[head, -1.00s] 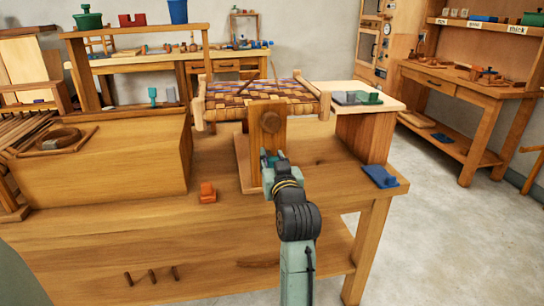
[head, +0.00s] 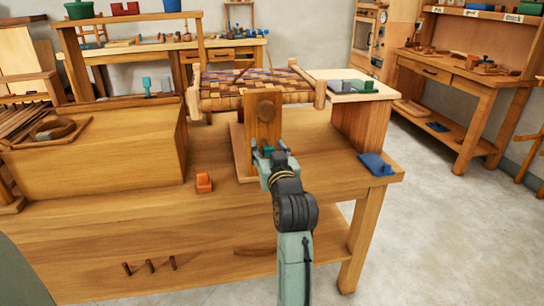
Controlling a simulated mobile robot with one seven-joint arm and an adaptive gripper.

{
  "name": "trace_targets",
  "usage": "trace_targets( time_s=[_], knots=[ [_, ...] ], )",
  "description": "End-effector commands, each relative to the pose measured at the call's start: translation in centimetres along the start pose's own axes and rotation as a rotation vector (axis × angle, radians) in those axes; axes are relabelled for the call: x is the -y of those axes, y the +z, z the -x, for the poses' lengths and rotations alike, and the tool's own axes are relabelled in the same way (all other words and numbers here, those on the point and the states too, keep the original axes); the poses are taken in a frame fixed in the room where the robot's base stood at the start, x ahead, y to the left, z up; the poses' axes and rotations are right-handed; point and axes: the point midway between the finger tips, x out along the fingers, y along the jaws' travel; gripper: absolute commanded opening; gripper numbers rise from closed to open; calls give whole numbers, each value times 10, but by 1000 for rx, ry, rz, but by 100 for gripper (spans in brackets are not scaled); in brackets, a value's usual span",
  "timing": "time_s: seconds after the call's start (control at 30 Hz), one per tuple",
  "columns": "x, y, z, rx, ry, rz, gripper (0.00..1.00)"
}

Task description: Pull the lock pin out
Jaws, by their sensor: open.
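A woven bark seat (head: 258,95) with a wooden frame sits on an upright wooden post (head: 262,128) on the workbench (head: 225,222). A round dark wooden knob (head: 265,110) shows on the front of the post, below the seat. I cannot tell whether this knob is the lock pin; no other pin is clear on the post. My gripper (head: 266,153) is open in front of the lower post, just below the knob. My gripper and wrist hide the lowest part of the post. I cannot tell whether the fingers touch anything.
A small orange block (head: 204,183) lies on the bench left of my gripper. A blue piece (head: 376,164) lies at the right corner. A large wooden box (head: 100,158) fills the bench's left side. Several dark pegs (head: 150,265) stick out from the lower front.

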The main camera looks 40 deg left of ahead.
Motion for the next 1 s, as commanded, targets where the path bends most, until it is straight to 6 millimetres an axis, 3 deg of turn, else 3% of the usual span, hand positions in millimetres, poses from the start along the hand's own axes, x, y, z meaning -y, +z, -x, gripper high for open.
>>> trace_targets(
  time_s=[0.53, 0.7, 1.0],
  knots=[
    [0, 0, 101, -1, 1, 0, 48],
    [0, 0, 114, 0, 0, 0, 48],
    [0, 0, 117, 0, 0, 0, 48]
  ],
)
